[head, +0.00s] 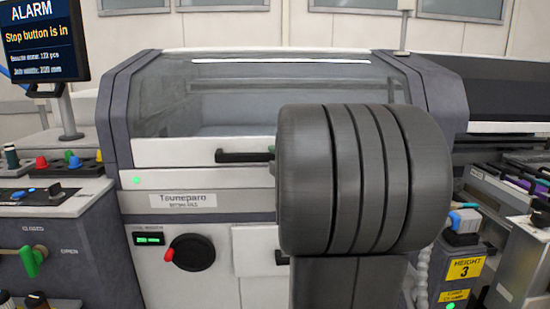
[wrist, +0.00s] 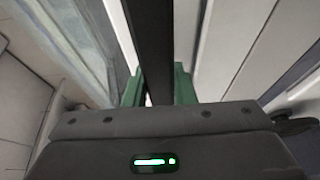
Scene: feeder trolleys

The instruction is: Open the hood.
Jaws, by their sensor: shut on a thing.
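The hood (head: 200,150) is the grey-framed machine cover with a large clear window and a white front panel. It looks down on the machine body. Its black bar handle (head: 240,156) runs across the front panel; my arm hides the handle's right part. In the wrist view, my gripper (wrist: 158,85) has its green fingers on both sides of the black handle bar (wrist: 148,35) and is shut on it.
An alarm screen (head: 42,42) reads "Stop button is in". Below the hood are a green display (head: 149,239) and a black dial with a red grip (head: 192,252).

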